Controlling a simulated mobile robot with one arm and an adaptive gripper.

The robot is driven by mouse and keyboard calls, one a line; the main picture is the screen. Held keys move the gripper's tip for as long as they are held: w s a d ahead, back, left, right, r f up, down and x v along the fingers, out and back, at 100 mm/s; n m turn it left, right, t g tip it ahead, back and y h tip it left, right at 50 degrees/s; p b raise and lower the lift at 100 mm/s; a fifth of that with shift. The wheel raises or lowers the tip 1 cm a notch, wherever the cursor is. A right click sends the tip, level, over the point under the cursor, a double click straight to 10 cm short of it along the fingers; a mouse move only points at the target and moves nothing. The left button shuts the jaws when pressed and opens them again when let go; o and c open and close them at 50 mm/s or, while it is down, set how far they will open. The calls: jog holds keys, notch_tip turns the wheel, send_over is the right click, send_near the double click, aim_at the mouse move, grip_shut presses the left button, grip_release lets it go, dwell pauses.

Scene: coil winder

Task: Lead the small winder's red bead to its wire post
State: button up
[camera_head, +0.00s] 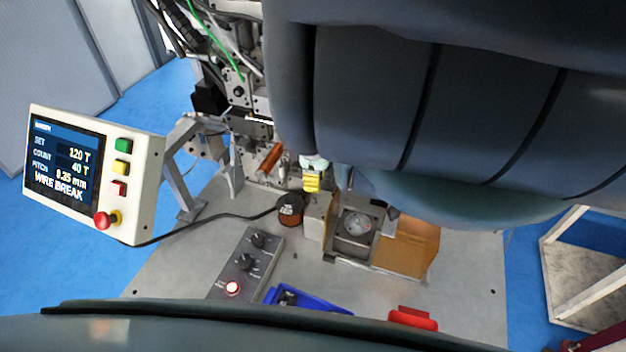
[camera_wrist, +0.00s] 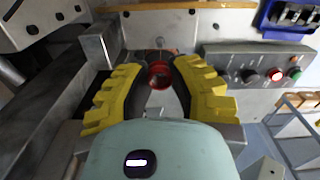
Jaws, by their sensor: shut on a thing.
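My gripper (camera_wrist: 158,72) has two yellow ribbed fingers, closed in around a small round red thing, which looks like the red bead (camera_wrist: 158,74). In the head view my gripper (camera_head: 312,182) shows only as a yellow finger low over the winder, just behind the dark spool with copper wire (camera_head: 290,210). The bead is hidden in that view. I cannot make out a wire or tell which part is the wire post.
The panel (camera_head: 66,160) reads "WIRE BREAK". A grey control box (camera_head: 246,262) with a lit red button stands front left. A blue tray (camera_head: 322,305), a red item (camera_head: 412,318) and a brown block (camera_head: 408,245) are nearby. Machine parts crowd the back.

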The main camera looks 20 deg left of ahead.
aim_at(315, 198)
jog(key=shift+f+b, duration=1.9)
jog(key=shift+f, duration=0.6)
jog(key=shift+f, duration=0.25)
jog(key=shift+f+b, duration=0.7)
jog(key=shift+b, duration=0.2)
jog(key=shift+f, duration=0.15)
jog(key=o, duration=0.8)
notch_tip(315, 198, up, 7)
jog(key=shift+f, duration=0.2)
jog(key=shift+r, duration=0.5)
jog(key=shift+s, duration=0.15)
